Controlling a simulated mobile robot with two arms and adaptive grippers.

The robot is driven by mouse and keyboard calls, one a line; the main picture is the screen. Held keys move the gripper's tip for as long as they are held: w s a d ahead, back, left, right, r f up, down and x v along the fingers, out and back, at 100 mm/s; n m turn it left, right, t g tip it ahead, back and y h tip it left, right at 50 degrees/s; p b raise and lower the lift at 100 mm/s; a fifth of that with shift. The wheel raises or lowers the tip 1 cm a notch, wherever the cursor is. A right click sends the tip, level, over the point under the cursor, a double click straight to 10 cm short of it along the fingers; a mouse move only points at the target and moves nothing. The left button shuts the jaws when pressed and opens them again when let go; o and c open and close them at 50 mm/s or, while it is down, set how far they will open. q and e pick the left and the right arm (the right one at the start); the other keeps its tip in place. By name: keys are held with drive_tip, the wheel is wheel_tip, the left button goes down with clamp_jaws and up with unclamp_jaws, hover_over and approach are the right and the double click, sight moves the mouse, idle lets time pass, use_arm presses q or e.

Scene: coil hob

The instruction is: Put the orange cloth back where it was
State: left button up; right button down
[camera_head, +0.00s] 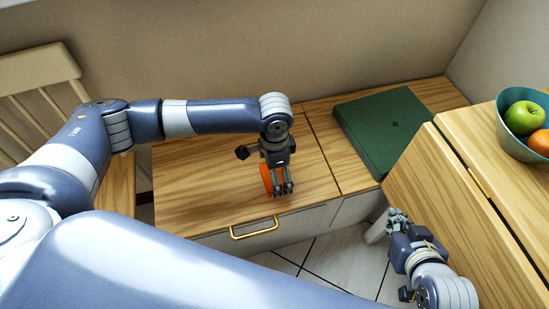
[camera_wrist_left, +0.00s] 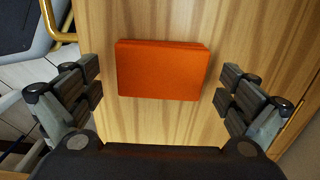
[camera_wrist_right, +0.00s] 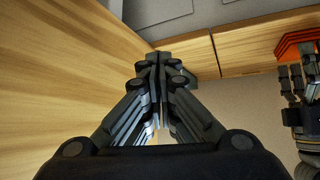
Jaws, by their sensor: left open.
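The orange cloth (camera_wrist_left: 162,70) is a folded rectangle that lies on the wooden top of the low cabinet. In the head view the cloth (camera_head: 266,180) shows partly behind my left gripper (camera_head: 283,188). My left gripper points down over it. In the left wrist view the left gripper's fingers (camera_wrist_left: 159,88) are wide apart on either side of the cloth, with gaps to it. My right gripper (camera_head: 396,217) is low beside the wooden counter at the right. Its fingers (camera_wrist_right: 157,60) are together and I see nothing between them. The cloth (camera_wrist_right: 297,44) also shows in the right wrist view.
A dark green flat box (camera_head: 382,128) lies on the right part of the cabinet. A brass handle (camera_head: 254,228) is on the cabinet's front. A teal bowl (camera_head: 508,136) with apples and an orange fruit stands on the counter (camera_head: 445,190). The cabinet top left of the cloth is clear.

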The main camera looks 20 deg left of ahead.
use_arm(q)
wheel_tip(320, 180, up, 5)
drive_tip(key=shift+f+p, duration=0.15)
drive_tip(key=shift+p, duration=0.7)
wheel_tip(320, 180, up, 4)
drive_tip(key=shift+f+p, duration=0.15)
drive_tip(key=shift+p, duration=0.6)
drive_tip(key=s+d+n+t+h, duration=0.15)
drive_tip(key=s+d+h, duration=0.25)
drive_tip(key=s+d, duration=0.55)
drive_tip(key=s+a+f+n+t+y, duration=0.1)
drive_tip(key=s+a+n, duration=0.3)
drive_tip(key=a, duration=0.4)
drive_tip(key=s+a+f+n+t+y, duration=0.1)
drive_tip(key=s+a+f+n+y, duration=0.1)
drive_tip(key=s+a, duration=0.3)
drive_tip(key=a+f+n, duration=0.1)
drive_tip(key=a, duration=0.2)
drive_tip(key=shift+a+n+y+p, duration=0.35)
drive_tip(key=shift+a+y+p, duration=0.05)
use_arm(e)
drive_tip(key=s+d+f+g+h, duration=0.1)
drive_tip(key=s+d+f+g, duration=0.2)
drive_tip(key=s, duration=0.7)
drive_tip(key=g, duration=0.2)
drive_tip(key=shift+s+d+g, duration=0.2)
drive_tip(key=shift+s+g, duration=0.1)
drive_tip(key=shift+g, duration=0.1)
drive_tip(key=shift+r, duration=0.1)
